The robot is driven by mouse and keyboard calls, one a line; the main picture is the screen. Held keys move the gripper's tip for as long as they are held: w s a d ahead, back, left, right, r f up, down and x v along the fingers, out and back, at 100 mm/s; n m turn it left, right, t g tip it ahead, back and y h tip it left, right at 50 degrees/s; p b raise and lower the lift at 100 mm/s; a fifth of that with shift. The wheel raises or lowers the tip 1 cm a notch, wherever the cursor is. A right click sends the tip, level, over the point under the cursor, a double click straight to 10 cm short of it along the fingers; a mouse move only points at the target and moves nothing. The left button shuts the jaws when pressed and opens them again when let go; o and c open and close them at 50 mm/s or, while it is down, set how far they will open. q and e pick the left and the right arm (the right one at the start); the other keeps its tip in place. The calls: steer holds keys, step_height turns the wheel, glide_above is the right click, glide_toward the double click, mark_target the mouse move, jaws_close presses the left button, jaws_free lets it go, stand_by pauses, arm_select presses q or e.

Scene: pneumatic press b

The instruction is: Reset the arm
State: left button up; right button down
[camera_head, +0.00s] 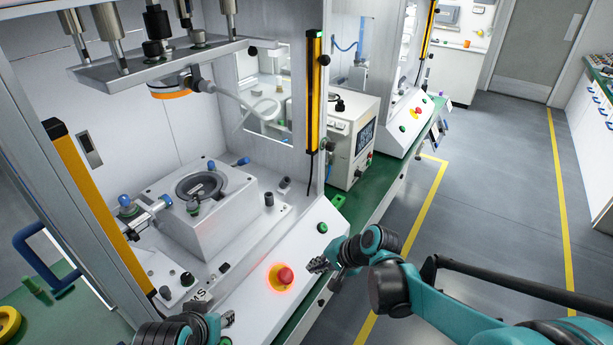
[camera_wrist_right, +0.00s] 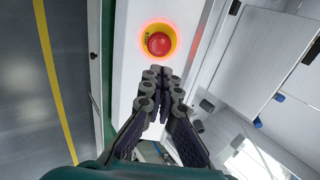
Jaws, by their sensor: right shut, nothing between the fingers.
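My right arm (camera_head: 440,305) comes in from the right in the head view. My right gripper (camera_head: 318,265) is shut and empty, just right of the red emergency button (camera_head: 286,276) and apart from it. In the right wrist view the shut fingertips (camera_wrist_right: 163,77) lie just below the red button (camera_wrist_right: 158,43), which has a yellow surround and glows red around it.
The press fixture (camera_head: 193,208) with a round metal seat stands behind the sloped white panel. A green button (camera_head: 322,228) sits on the panel's right end. Yellow light-curtain posts (camera_head: 313,90) flank the press. The grey floor (camera_head: 490,190) to the right is clear.

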steer(key=shift+s, duration=0.1)
steer(key=s+d+r+n+t+h, duration=0.1)
steer(key=s+d+r+n+h, duration=0.1)
steer(key=s+d, duration=0.4)
steer(key=s+d+r+n+t+h+b, duration=0.1)
steer(key=s+d+r+n+h, duration=0.1)
steer(key=s+d+n+h, duration=0.2)
steer(key=s+d+n, duration=0.1)
steer(key=s+d, duration=0.2)
steer(key=s, duration=0.3)
steer(key=shift+t, duration=0.4)
steer(key=shift+r, duration=0.15)
